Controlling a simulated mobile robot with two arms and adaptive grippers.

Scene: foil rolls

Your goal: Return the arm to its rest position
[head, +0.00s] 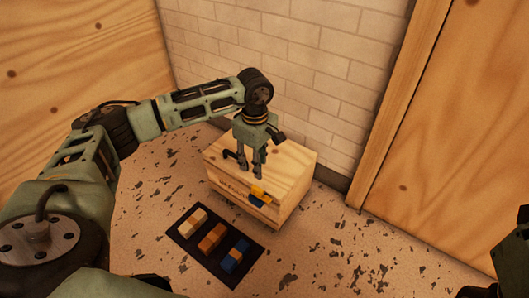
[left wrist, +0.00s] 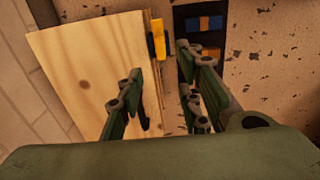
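My left gripper (head: 250,172) points down just above the pale wooden box (head: 290,165), near its front left edge. In the left wrist view the two fingers of this gripper (left wrist: 167,95) stand apart with nothing between them. The box also fills much of the left side of that view (left wrist: 85,70). I cannot tell whether the fingertips touch it. My left arm reaches in from the left, bent at the elbow.
A black mat (head: 221,250) on the speckled floor holds beige (head: 192,222), orange (head: 212,238) and blue (head: 235,256) pieces. A brick wall (head: 300,75) and wooden panels stand behind.

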